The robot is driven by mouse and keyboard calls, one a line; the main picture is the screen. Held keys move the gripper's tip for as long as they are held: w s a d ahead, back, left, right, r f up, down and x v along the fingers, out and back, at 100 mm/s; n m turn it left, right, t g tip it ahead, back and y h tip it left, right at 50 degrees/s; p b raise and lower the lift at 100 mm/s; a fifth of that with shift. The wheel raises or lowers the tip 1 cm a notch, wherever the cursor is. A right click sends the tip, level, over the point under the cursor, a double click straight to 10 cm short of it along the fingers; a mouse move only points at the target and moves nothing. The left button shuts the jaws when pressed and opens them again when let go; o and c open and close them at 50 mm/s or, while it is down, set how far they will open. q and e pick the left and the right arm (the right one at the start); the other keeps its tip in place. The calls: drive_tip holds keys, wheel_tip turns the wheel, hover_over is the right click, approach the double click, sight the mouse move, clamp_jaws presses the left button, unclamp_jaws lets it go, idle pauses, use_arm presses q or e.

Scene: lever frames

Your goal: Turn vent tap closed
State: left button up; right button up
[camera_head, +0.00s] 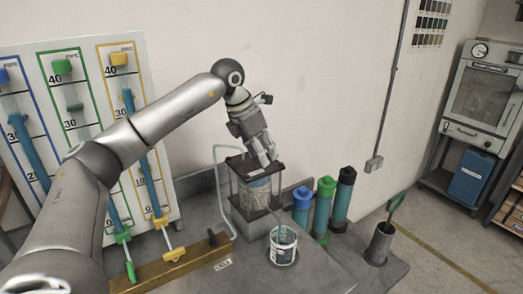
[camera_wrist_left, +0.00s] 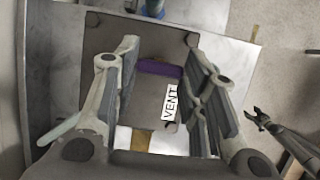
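The vent tap shows in the left wrist view as a purple bar handle (camera_wrist_left: 158,68) on a dark square plate, beside a white label reading VENT (camera_wrist_left: 170,103). My left gripper (camera_head: 267,160) is above the dark-topped clear vessel (camera_head: 257,190) in the head view. In the left wrist view its two fingers (camera_wrist_left: 160,75) are spread apart, with the purple handle between them; I cannot tell whether they touch it. The handle is not distinguishable in the head view. My right gripper (camera_wrist_left: 260,120) shows small at the right of the wrist view, its jaws apart and empty.
A white bucket (camera_head: 283,246) stands in front of the vessel. Several capped cylinders (camera_head: 323,208) and a grey cup with a green-handled tool (camera_head: 380,241) stand to its right. A gauge panel (camera_head: 160,92) and a wooden bar (camera_head: 160,272) are at left.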

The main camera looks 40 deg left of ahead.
use_arm(q)
drive_tip(key=shift+c, duration=0.8)
drive_tip(key=m+p, duration=0.1)
drive_tip(key=m+h+p, duration=0.1)
drive_tip(key=m, duration=0.1)
drive_tip(key=m+p, duration=0.1)
drive_tip(key=shift+w+a+r+g, duration=0.15)
drive_tip(key=shift+r+g, duration=0.1)
drive_tip(key=shift+g, duration=0.15)
drive_tip(key=m+g+p, duration=0.1)
drive_tip(key=m+p, duration=0.1)
drive_tip(key=m, duration=0.1)
drive_tip(key=m+h+p, duration=0.1)
drive_tip(key=m+p, duration=0.1)
drive_tip(key=m, duration=0.1)
drive_tip(key=shift+w+a+g+h, duration=0.1)
drive_tip(key=shift+w+g+h, duration=0.1)
drive_tip(key=shift+g+h, duration=0.15)
drive_tip(key=m+g+p, duration=0.1)
drive_tip(key=m+p, duration=0.1)
drive_tip(key=m, duration=0.1)
drive_tip(key=shift+w+g, duration=0.15)
drive_tip(key=shift+g, duration=0.1)
drive_tip(key=shift+w+f+m+g+p, duration=0.1)
drive_tip(key=shift+m+g+p, duration=0.3)
drive_tip(key=shift+m, duration=0.85)
drive_tip(key=shift+w+f+m+g+p, duration=0.1)
drive_tip(key=shift+m+g+p, duration=0.25)
drive_tip(key=shift+m, duration=0.9)
drive_tip(key=shift+s, duration=0.1)
